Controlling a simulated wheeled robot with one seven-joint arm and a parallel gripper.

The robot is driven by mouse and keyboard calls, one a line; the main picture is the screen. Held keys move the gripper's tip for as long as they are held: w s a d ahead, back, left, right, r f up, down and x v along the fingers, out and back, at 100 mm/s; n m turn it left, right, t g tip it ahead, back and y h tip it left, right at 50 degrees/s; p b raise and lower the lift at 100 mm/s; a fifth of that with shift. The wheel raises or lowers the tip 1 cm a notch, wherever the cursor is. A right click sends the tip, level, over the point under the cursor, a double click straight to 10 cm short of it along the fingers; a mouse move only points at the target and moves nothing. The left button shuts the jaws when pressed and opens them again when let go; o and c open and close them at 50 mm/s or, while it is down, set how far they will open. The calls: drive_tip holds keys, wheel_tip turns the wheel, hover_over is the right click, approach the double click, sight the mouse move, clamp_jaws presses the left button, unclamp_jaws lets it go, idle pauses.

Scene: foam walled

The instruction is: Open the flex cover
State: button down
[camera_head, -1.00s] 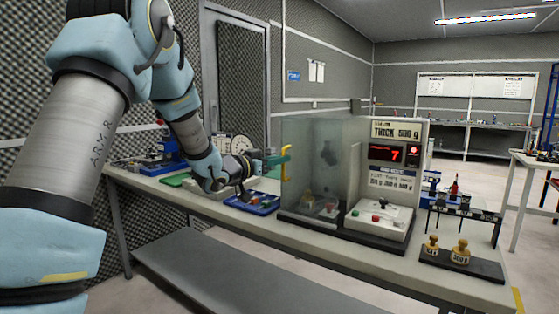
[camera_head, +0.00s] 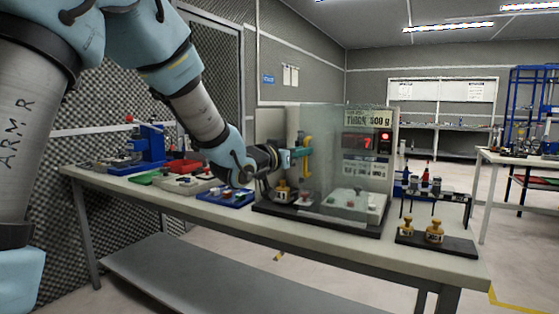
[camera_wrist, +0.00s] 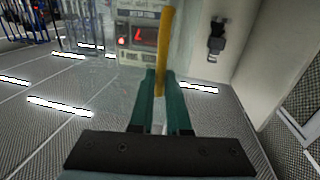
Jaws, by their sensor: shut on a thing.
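The flex cover (camera_head: 320,172) is a clear panel on the bench machine, with an upright yellow handle (camera_head: 308,146). My gripper (camera_head: 300,153) has its green fingers shut on this handle. In the wrist view the yellow handle (camera_wrist: 164,45) stands between the two green fingers of my gripper (camera_wrist: 158,95). The cover stands partway along the machine, and the left part of the housing is uncovered. A brass-coloured weight (camera_head: 282,190) shows in that uncovered part. A red-lit display (camera_head: 366,142) reading 7 is on the machine's right panel.
A white control box (camera_head: 355,205) with buttons sits at the machine's front. Two brass weights (camera_head: 434,232) stand on a dark tray at the bench's right end. A blue tray (camera_head: 228,196) and a blue device (camera_head: 148,143) are to the left. The floor in front is open.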

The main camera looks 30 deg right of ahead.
drive_tip(key=shift+s+d+b, duration=0.2)
drive_tip(key=shift+s+d, duration=0.2)
drive_tip(key=shift+s, duration=0.3)
drive_tip(key=shift+s+d+b, duration=0.2)
drive_tip(key=shift+s+d, duration=0.15)
drive_tip(key=shift+s, duration=0.35)
drive_tip(key=c, duration=0.9)
unclamp_jaws()
drive_tip(key=b+v, duration=0.1)
drive_tip(key=v, duration=0.9)
drive_tip(key=shift+a+b, duration=0.3)
drive_tip(key=shift+a, duration=0.1)
